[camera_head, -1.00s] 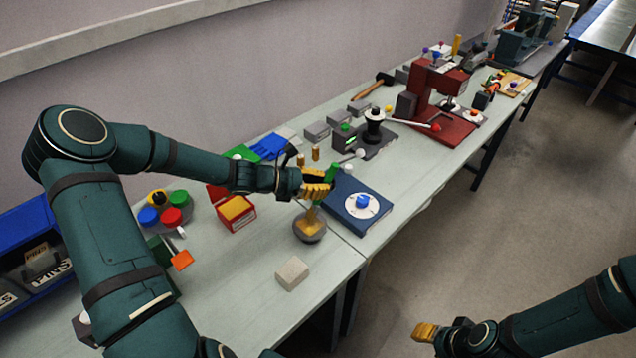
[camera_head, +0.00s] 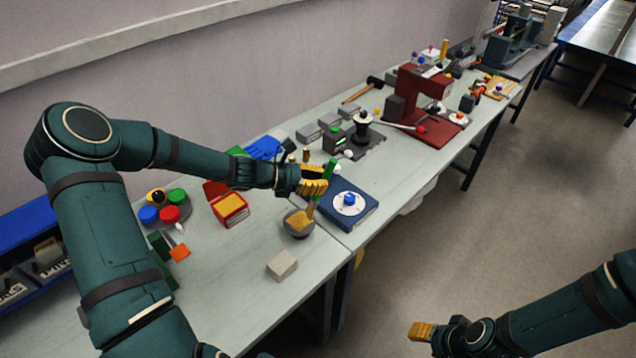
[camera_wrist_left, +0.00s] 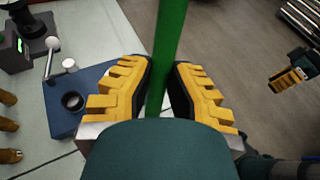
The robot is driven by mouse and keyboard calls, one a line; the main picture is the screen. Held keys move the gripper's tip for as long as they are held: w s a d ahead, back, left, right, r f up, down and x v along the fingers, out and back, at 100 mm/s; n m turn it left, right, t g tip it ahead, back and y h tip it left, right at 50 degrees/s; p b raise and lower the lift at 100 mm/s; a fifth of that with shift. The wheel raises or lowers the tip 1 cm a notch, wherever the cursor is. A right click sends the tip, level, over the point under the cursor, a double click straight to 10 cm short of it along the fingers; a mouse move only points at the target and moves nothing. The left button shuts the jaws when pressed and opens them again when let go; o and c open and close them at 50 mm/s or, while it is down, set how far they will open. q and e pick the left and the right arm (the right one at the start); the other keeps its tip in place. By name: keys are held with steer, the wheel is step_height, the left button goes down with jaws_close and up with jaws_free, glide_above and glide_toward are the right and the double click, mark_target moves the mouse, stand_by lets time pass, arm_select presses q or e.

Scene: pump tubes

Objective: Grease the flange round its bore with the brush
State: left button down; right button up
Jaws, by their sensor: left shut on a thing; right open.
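My left gripper (camera_head: 318,182) is shut on the green handle of the brush (camera_head: 328,172), which also crosses the left wrist view (camera_wrist_left: 168,45). The brush slants down, its tan end over the grey bowl (camera_head: 290,229), which holds tan stuff. I cannot tell whether the bristles touch it. Right of the bowl, a white disc with a blue middle (camera_head: 340,208) lies on a blue block (camera_head: 367,217); it is probably the flange. The left wrist view shows a dark round hole (camera_wrist_left: 72,101) on the block. My right gripper (camera_head: 421,331) is open and empty, off the bench.
A pale block (camera_head: 282,265) lies near the bench's front edge. A red box (camera_head: 230,207) and several coloured lids (camera_head: 170,214) stand left of the bowl. A grey machine (camera_head: 360,140) and a red press (camera_head: 415,95) stand farther along. Bench left of the pale block is clear.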

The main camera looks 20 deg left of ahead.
mark_target(325, 171)
arm_select(q)
steer(key=shift+d+r+p, duration=0.2)
steer(key=shift+r+p, duration=0.15)
steer(key=shift+r, duration=0.6)
steer(key=shift+a+r, duration=0.15)
steer(key=shift+r, duration=0.7)
